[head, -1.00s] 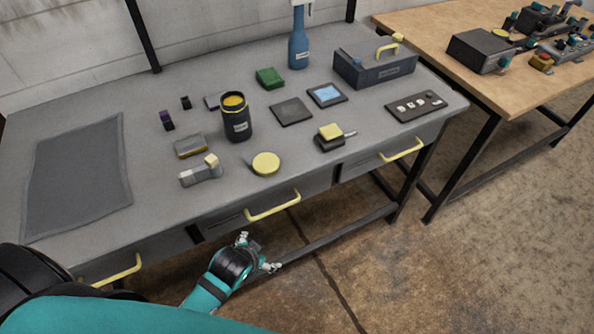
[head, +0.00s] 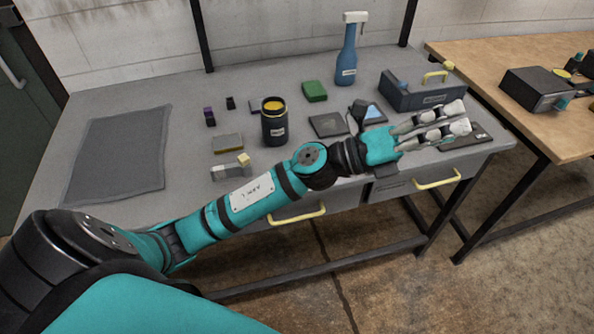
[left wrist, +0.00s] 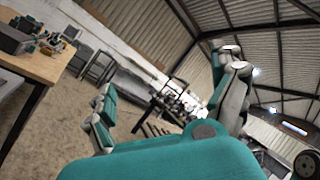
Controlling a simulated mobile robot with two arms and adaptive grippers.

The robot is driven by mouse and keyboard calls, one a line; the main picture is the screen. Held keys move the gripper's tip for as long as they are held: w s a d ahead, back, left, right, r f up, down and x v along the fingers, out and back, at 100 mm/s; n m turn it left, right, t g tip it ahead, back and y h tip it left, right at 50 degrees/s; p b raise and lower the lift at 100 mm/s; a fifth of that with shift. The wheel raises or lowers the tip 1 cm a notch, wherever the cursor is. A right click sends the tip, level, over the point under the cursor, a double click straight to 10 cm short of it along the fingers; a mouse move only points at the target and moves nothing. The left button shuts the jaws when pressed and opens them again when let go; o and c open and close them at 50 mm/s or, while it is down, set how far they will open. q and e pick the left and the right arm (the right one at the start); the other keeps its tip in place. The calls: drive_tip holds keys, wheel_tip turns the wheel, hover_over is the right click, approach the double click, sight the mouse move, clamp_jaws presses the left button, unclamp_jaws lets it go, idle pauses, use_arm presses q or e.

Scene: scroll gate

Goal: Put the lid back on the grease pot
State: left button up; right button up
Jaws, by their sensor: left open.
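The grease pot (head: 275,128) is a dark cylinder with a pale label, upright on the grey workbench, its top open and yellow grease showing inside. The lid, a flat yellow disc in the earlier head frame, is now hidden behind my left arm. My left gripper (head: 460,117) is open and empty, stretched out over the right part of the bench, well to the right of the pot. In the left wrist view its fingers (left wrist: 170,95) are spread with nothing between them. My right gripper is not in view.
A blue spray bottle (head: 347,58), a green block (head: 315,91) and a dark toolbox (head: 422,95) stand towards the back. A grey mat (head: 120,150) covers the left. A wooden table (head: 500,60) stands right.

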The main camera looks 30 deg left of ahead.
use_arm(q)
wheel_tip(320, 180, down, 3)
drive_tip(key=s+d+m+g, duration=0.2)
drive_tip(key=d+m+g, duration=0.1)
drive_tip(key=m+g, duration=0.55)
drive_tip(key=w+a+f+m+g+y, duration=0.3)
drive_tip(key=a+f+m+y, duration=0.5)
drive_tip(key=a+f+y, duration=0.15)
drive_tip(key=a+r+y, duration=0.2)
drive_tip(key=a+y, duration=0.7)
drive_tip(key=a, duration=1.2)
drive_tip(key=shift+w+n+g+y, duration=0.3)
drive_tip(key=shift+n+g+y, duration=0.05)
drive_tip(key=shift+g, duration=0.1)
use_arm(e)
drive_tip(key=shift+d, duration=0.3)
use_arm(q)
drive_tip(key=shift+f, duration=0.1)
wheel_tip(320, 180, down, 11)
drive_tip(key=p, duration=0.2)
drive_tip(key=shift+p, duration=0.35)
drive_tip(key=shift+f, duration=0.55)
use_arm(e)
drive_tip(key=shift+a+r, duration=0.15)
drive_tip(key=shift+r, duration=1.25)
